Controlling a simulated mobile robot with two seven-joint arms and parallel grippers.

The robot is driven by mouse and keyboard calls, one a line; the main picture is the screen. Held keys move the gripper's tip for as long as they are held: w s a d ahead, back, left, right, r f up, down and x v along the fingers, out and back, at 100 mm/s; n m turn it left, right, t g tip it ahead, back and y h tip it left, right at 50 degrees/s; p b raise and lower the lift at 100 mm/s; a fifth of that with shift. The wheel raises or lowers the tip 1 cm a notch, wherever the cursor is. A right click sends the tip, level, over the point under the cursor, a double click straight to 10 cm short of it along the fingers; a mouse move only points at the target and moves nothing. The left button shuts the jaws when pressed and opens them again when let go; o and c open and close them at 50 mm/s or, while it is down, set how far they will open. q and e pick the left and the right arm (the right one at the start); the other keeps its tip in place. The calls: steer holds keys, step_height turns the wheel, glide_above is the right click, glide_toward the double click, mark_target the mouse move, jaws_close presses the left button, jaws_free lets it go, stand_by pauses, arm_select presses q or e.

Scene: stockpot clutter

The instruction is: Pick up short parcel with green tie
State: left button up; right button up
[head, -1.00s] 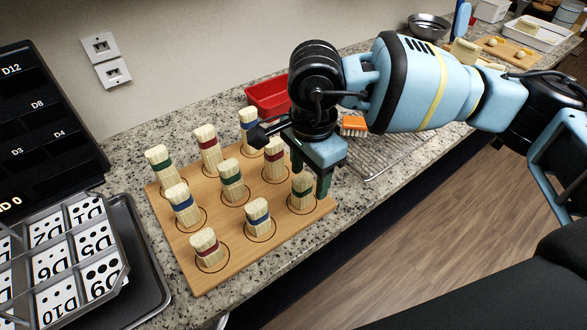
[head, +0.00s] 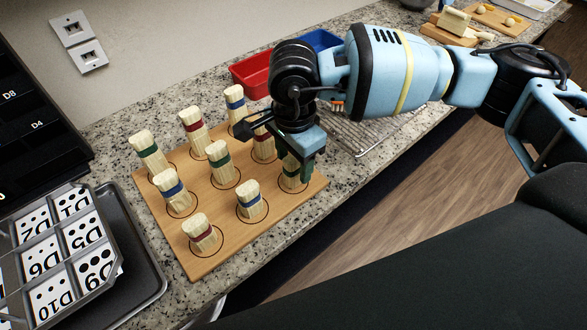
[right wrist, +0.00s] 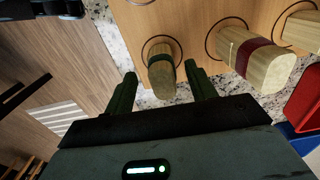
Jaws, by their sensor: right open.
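A short pale parcel with a green tie (head: 291,181) stands in a drawn circle at the right corner of the wooden board (head: 225,232). My right gripper (head: 296,163) is open above it, partly hiding it. In the right wrist view the parcel (right wrist: 162,80) shows between the two tips of my open gripper (right wrist: 161,72), with a gap on each side. Two other green-tied parcels stand on the board, one in the middle (head: 219,166) and a taller one at the far left (head: 149,155). My left gripper is not in view.
Red-tied (head: 200,234) and blue-tied parcels (head: 248,200) stand close by on the board. A red-tied one (right wrist: 255,58) is beside the right finger in the wrist view. A red bin (head: 250,75) and a wire rack (head: 365,133) lie beyond. A tray of dotted cards (head: 135,262) is at left.

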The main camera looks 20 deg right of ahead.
mark_target(293, 170)
steer(key=shift+w+f, duration=0.1)
steer(key=shift+f, duration=1.6)
steer(key=shift+a, duration=0.1)
steer(key=c, duration=1.1)
